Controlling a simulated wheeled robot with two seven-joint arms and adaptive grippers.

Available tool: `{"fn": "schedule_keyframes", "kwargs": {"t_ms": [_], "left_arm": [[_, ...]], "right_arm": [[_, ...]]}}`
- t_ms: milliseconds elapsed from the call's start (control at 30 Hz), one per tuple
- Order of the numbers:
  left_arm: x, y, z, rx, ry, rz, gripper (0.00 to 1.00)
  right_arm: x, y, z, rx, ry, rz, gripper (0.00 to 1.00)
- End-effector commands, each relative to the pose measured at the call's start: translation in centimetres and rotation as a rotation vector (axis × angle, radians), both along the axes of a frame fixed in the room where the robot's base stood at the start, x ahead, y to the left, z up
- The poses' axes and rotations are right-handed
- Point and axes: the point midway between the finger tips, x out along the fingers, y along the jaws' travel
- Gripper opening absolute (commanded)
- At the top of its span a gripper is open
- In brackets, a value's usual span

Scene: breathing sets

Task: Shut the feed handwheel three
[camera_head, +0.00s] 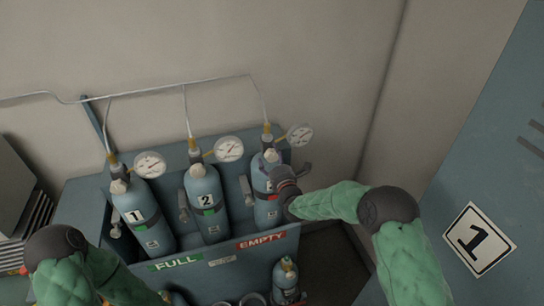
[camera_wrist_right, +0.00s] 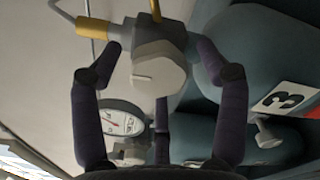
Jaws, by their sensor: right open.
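Cylinder three (camera_head: 266,196) is the rightmost of the three blue-grey cylinders in the rack. Its pale handwheel (camera_head: 271,156) sits at the top, below a brass fitting. In the right wrist view the grey-white handwheel (camera_wrist_right: 158,68) is large and central, and the "3" label (camera_wrist_right: 285,98) shows at the right. My right gripper (camera_head: 281,176) is in front of the upper part of cylinder three. In the wrist view its dark fingers (camera_wrist_right: 158,60) are spread on either side of the handwheel, apparently with gaps. My left forearm shows at the lower left; its gripper is out of view.
Cylinders one (camera_head: 146,222) and two (camera_head: 206,205) stand to the left. Pressure gauges (camera_head: 300,136) and thin hoses are close above the valves. A blue cabinet (camera_head: 490,150) stands at the right.

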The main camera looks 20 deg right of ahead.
Motion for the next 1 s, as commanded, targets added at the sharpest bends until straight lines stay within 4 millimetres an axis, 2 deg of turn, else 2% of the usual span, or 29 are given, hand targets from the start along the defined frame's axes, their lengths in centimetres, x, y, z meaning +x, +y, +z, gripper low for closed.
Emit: {"fn": "schedule_keyframes", "kwargs": {"t_ms": [133,433,467,600,667,1000], "left_arm": [[0.00,0.00,0.09,0.000,0.000,0.000,0.40],[0.00,0.00,0.09,0.000,0.000,0.000,0.40],[0.00,0.00,0.09,0.000,0.000,0.000,0.40],[0.00,0.00,0.09,0.000,0.000,0.000,0.40],[0.00,0.00,0.09,0.000,0.000,0.000,0.40],[0.00,0.00,-0.23,0.000,0.000,0.000,0.40]], "right_arm": [[0.75,0.08,-0.06,0.001,0.001,0.001,0.75],[0.93,0.06,-0.01,0.001,0.000,0.000,0.75],[0.93,0.06,-0.01,0.001,0.000,0.000,0.72],[0.92,0.06,-0.03,0.001,0.000,0.000,0.32],[0.91,0.07,-0.04,0.001,0.001,0.001,0.18],[0.88,0.16,-0.23,0.016,0.003,0.002,0.18]]}}
